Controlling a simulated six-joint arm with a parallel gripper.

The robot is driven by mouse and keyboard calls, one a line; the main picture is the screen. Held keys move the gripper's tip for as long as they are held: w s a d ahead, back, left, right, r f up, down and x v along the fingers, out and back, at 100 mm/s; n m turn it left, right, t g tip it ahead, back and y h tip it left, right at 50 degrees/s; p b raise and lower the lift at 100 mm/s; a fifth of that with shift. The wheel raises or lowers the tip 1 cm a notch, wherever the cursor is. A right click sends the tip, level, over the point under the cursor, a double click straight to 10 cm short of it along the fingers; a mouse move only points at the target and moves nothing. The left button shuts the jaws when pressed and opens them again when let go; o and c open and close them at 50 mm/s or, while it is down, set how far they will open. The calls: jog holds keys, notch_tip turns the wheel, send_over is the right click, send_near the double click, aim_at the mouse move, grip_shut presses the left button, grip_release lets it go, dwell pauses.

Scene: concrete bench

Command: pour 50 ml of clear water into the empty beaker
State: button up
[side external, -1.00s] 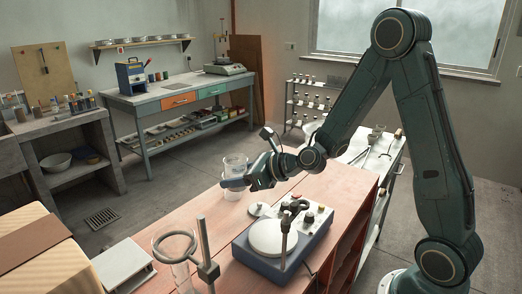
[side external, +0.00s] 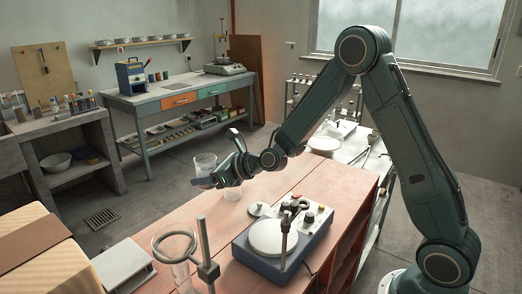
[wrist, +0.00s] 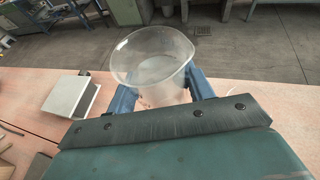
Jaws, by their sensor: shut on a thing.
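A clear glass beaker (side external: 205,164) is held in my gripper (side external: 207,181), raised above the far left part of the bench. In the wrist view the same beaker (wrist: 152,55) sits between the blue fingers of my gripper (wrist: 162,92), mouth up and close to upright. A faint level shows inside it, but I cannot tell how much liquid it holds.
A hotplate stirrer (side external: 283,240) stands on the reddish bench (side external: 330,187). A ring stand (side external: 205,250) with a clear glass vessel (side external: 181,275) under its ring is at the front left. A white box (side external: 123,265) lies beside it. The bench between gripper and stirrer is mostly clear.

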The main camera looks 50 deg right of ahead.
jog(key=shift+w+a, duration=0.25)
jog(key=shift+w, duration=0.35)
jog(key=shift+d+f, duration=0.1)
jog(key=shift+d+f+m+t+y, duration=0.3)
jog(key=shift+d+f+m+y, duration=0.45)
jog(key=shift+d+m, duration=0.2)
jog(key=shift+d+f+m+y, duration=0.65)
jog(key=shift+d+m, duration=0.3)
jog(key=shift+m, duration=0.1)
jog(key=shift+t, duration=0.3)
jog(key=shift+d+r+m, duration=0.3)
jog(key=shift+d+m, duration=0.15)
jog(key=shift+m, duration=0.05)
